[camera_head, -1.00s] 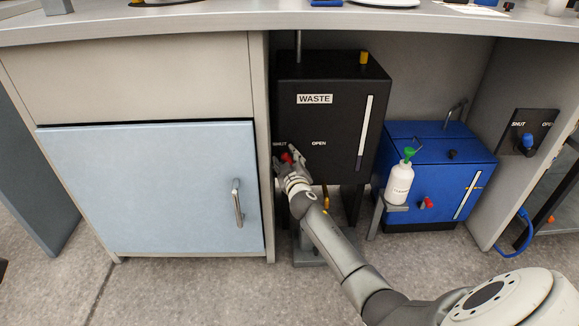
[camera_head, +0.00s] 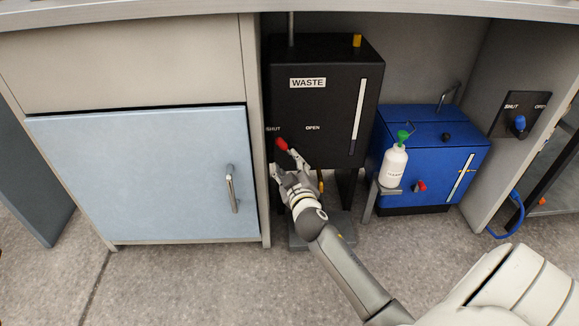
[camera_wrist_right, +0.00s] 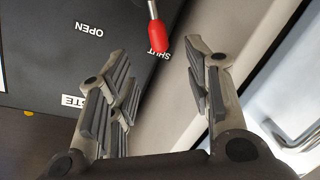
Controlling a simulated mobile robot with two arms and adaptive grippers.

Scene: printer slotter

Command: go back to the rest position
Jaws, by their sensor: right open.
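My right gripper (camera_head: 287,162) is in front of the lower left of the black waste tank (camera_head: 318,100), just below its red valve handle (camera_head: 282,144). The handle points toward the SHUT label, with the OPEN label to its right. In the right wrist view the two fingers (camera_wrist_right: 160,75) are spread apart with nothing between them. The red handle tip (camera_wrist_right: 158,38) shows beyond the fingers, and I see a gap between it and them. My left gripper is not in view.
A blue tank (camera_head: 425,160) with a white green-capped bottle (camera_head: 395,165) on a stand is right of the waste tank. A cabinet with a light blue door (camera_head: 140,170) stands at left. The desk top (camera_head: 200,14) overhangs above. Floor in front is clear.

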